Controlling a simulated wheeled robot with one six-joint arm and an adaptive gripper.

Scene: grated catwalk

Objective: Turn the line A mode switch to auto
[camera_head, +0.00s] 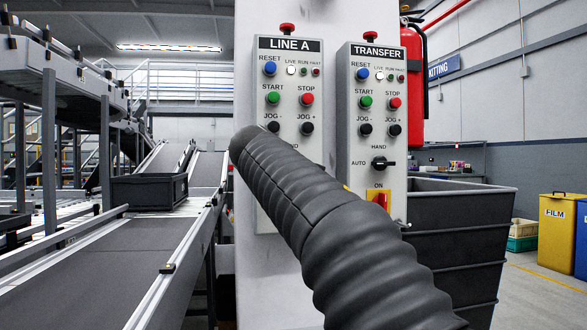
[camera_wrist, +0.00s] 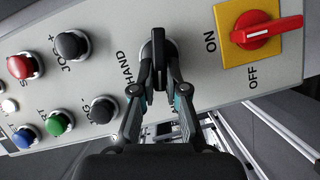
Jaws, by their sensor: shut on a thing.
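The LINE A panel (camera_head: 290,75) is a light grey box on a white column. In the head view my arm hides its lower part, including the mode switch and my gripper. In the wrist view the black mode switch (camera_wrist: 158,50) sits between the HAND label and the red ON/OFF switch. Its bar runs roughly up and down in that picture, across the panel; which end is the pointer I cannot tell. My gripper (camera_wrist: 157,86) has a finger on each side of the bar and is shut on it. The AUTO label is largely hidden by the fingers.
The TRANSFER panel (camera_head: 378,75), with a similar switch (camera_head: 383,164), stands close to the right. In the wrist view the red ON/OFF switch (camera_wrist: 268,32) and the black JOG- button (camera_wrist: 102,109) flank my fingers. A conveyor (camera_head: 90,270) runs at left; a dark bin (camera_head: 460,240) stands right.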

